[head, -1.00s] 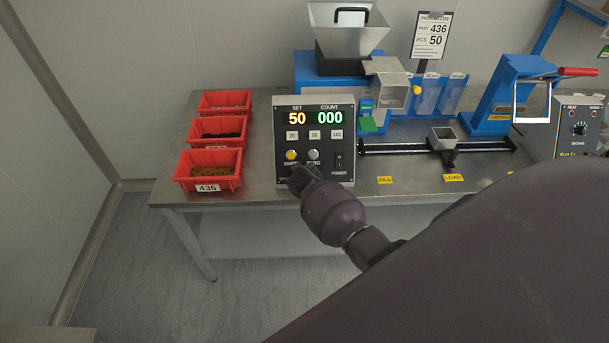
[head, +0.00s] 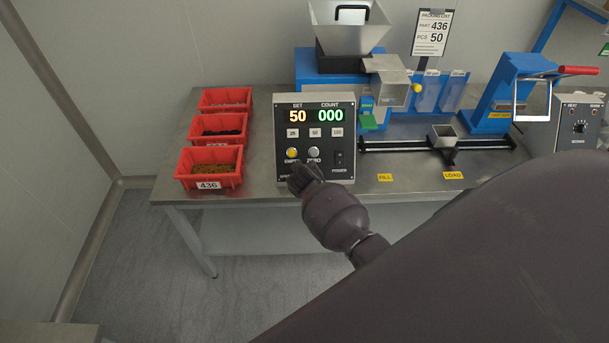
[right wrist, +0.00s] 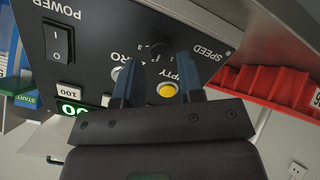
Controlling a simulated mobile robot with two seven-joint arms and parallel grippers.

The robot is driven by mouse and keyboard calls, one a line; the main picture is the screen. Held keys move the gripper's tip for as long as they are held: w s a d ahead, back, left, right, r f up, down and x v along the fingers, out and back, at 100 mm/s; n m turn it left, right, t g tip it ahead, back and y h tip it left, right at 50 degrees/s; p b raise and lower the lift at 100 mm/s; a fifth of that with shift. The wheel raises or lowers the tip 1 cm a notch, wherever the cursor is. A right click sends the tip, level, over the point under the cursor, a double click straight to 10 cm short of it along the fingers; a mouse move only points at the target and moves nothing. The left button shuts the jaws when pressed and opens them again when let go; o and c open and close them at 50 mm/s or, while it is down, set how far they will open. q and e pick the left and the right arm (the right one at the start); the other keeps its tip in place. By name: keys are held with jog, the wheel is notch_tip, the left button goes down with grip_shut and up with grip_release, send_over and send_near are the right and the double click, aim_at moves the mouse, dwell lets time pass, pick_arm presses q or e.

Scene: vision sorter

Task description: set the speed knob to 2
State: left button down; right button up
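The control box (head: 344,186) stands on the table, with SET reading 50 and COUNT reading 000. In the head view its speed knob is hidden behind my right gripper (head: 304,178), which is at the lower left of the panel. In the right wrist view the dark speed knob (right wrist: 157,49) shows beside the SPEED label, between and just beyond the fingertips of my right gripper (right wrist: 159,60). The two fingers are apart, with a gap on each side of the knob. The knob's pointer setting is too dark to read. My left gripper is not in view.
The yellow EMPTY button (head: 292,153), the ZERO button (head: 313,154) and the power switch (head: 339,160) are close to the gripper. Red bins (head: 209,168) stand left of the box. A rail with a small metal cup (head: 443,132) lies to the right.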

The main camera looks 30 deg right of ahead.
jog(key=v, duration=0.8)
jog(key=shift+w, duration=0.1)
dwell(0.4)
jog(key=s+a+r+n+t+y, duration=0.1)
jog(key=a+r+t+y, duration=0.3)
jog(key=a+r+t, duration=0.15)
jog(key=s+f+g+b, duration=0.1)
jog(key=s+f, duration=0.3)
jog(key=s, duration=0.7)
jog(key=s+f+y+b, duration=0.1)
jog(key=s+f, duration=0.4)
jog(key=s, duration=0.6)
jog(key=shift+g, duration=0.35)
jog(key=shift+s+f, duration=0.1)
jog(key=shift+s, duration=0.05)
